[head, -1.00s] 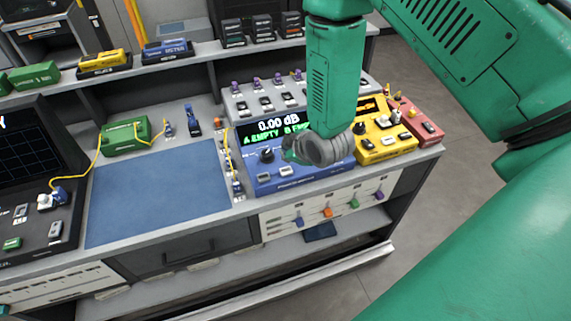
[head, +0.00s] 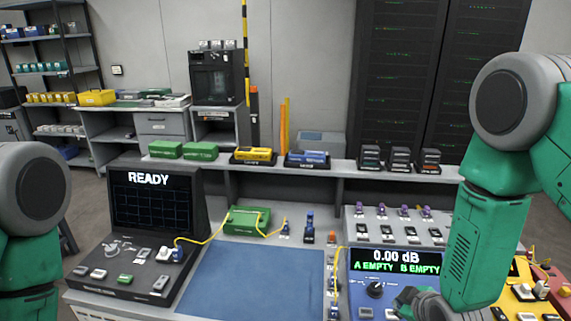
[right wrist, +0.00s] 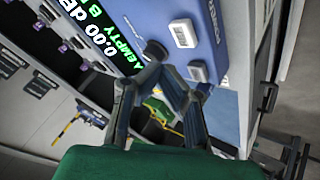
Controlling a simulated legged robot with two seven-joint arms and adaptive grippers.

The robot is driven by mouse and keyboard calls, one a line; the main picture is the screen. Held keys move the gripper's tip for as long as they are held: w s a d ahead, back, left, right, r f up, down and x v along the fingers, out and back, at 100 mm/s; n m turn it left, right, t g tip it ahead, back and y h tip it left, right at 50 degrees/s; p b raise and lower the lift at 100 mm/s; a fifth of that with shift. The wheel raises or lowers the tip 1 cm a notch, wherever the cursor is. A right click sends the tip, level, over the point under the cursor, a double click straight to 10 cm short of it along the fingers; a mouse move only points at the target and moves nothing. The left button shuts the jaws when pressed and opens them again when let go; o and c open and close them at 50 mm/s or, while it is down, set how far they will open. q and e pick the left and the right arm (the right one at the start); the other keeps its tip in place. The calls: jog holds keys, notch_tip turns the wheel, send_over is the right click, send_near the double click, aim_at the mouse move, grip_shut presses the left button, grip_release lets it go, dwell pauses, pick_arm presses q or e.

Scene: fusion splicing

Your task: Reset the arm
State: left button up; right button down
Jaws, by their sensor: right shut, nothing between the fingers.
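My right arm shows at the right of the head view, with its forearm hanging down in front of the power meter. My right gripper (head: 402,298) is low in the head view, in front of the blue power meter (head: 362,297). In the right wrist view the fingers of this gripper (right wrist: 168,76) come together, shut and empty, close to the blue meter front (right wrist: 190,15). The meter display (head: 394,262) reads 0.00 dB, A EMPTY, B EMPTY. My left arm shows only at the left edge; its gripper is out of view.
A blue mat (head: 250,280) lies clear in the middle of the bench. A black splicer (head: 150,210) with a READY screen stands left, a green box (head: 247,221) behind the mat. A yellow device (head: 522,290) is right of the meter. A shelf (head: 340,172) runs behind.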

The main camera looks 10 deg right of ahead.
jog(key=s+a+f+m+g+b, duration=0.1)
jog(key=s+f+m+g+b, duration=0.2)
jog(key=s+f+b, duration=0.3)
jog(key=s+a+f+m+g+b, duration=0.2)
jog(key=s+f+m+g+b, duration=0.2)
jog(key=s+f, duration=1.1)
jog(key=s+g+b, duration=0.1)
jog(key=s+b, duration=0.1)
jog(key=s, duration=0.5)
jog(key=shift+f, duration=0.3)
